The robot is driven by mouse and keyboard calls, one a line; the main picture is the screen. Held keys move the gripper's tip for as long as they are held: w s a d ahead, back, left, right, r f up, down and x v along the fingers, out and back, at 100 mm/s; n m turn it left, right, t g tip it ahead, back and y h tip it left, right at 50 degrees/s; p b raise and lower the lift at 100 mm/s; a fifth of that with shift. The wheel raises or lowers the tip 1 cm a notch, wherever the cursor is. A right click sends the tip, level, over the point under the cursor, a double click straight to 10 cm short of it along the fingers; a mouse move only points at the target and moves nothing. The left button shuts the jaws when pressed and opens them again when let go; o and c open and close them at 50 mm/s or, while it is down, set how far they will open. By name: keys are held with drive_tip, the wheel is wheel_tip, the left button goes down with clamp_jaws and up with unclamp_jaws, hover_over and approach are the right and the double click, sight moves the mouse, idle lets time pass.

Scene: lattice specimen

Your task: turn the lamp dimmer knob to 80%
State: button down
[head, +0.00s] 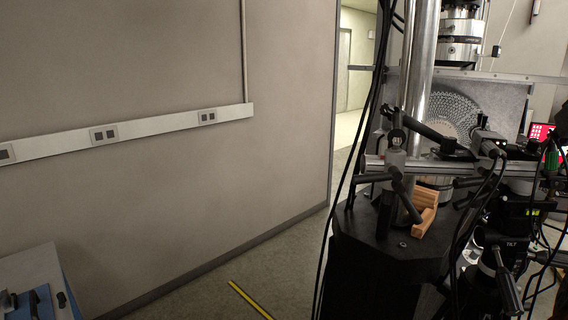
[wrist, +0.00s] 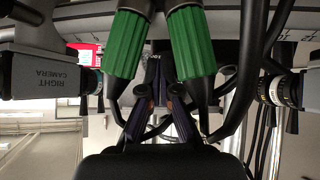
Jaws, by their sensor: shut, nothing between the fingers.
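I cannot pick out the lamp dimmer knob in either view. In the wrist view, my gripper (wrist: 158,68) points into the rig with its dark fingers closed together and nothing visible between them. Two ribbed green cylinders with black ends (wrist: 125,45) (wrist: 190,45) stand just beyond and either side of my fingers; they look like lamp heads on black flexible stems. A green part (head: 552,160) also shows at the right edge in the head view. My gripper is not clearly visible in the head view.
A camera labelled RIGHT CAMERA (wrist: 45,75) and another camera (wrist: 285,90) flank my gripper closely. The testing rig (head: 385,225) has loose black cables and clamps. A red screen (head: 541,131) stands behind. Floor at left centre is open, with a yellow strip (head: 250,299).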

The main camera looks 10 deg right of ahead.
drive_tip(key=shift+s+a+r+p, duration=0.15)
drive_tip(key=shift+s+r+p, duration=0.2)
drive_tip(key=shift+r, duration=0.5)
drive_tip(key=shift+s+a+r+p, duration=0.2)
drive_tip(key=shift+r+p, duration=0.3)
drive_tip(key=shift+r, duration=0.4)
drive_tip(key=shift+s+a+r+p, duration=0.15)
drive_tip(key=shift+s+r+p, duration=0.2)
drive_tip(key=shift+r, duration=0.5)
drive_tip(key=shift+w, duration=0.1)
